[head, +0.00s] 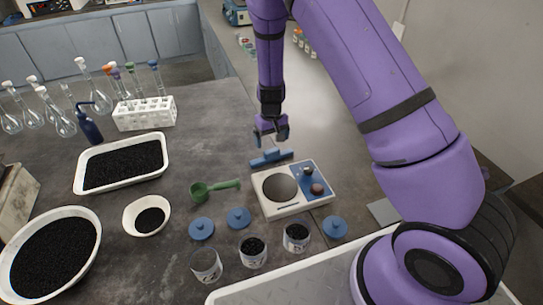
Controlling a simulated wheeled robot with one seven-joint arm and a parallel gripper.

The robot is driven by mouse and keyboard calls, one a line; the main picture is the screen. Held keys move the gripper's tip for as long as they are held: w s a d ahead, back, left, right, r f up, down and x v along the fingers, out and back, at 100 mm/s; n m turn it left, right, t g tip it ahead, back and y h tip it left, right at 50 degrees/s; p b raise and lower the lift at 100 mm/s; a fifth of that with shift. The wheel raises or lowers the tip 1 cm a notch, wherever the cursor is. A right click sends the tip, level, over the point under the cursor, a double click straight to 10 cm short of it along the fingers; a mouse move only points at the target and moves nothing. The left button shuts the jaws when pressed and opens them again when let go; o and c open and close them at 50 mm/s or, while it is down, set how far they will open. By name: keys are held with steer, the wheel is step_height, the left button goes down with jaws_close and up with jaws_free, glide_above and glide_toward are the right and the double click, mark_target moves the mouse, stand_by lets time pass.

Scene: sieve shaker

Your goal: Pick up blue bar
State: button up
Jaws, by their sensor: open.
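The blue bar (266,160) lies on the grey table just behind the white scale-like device, long side running roughly left to right. My gripper (271,136) hangs from the purple arm, pointing down, right over the bar. Its dark fingers are apart and empty, close above the bar. Whether a fingertip touches the bar is too small to tell.
The white device (291,207) with a round grey plate stands in front of the bar. A green scoop (208,190), blue lids (202,228) and jars of black grains (253,251) lie nearby. A white tray (80,187) and tube rack (145,113) stand left.

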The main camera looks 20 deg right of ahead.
mark_target(272, 150)
steer(key=shift+f, duration=3.2)
steer(key=shift+c, duration=0.4)
steer(key=c, duration=0.9)
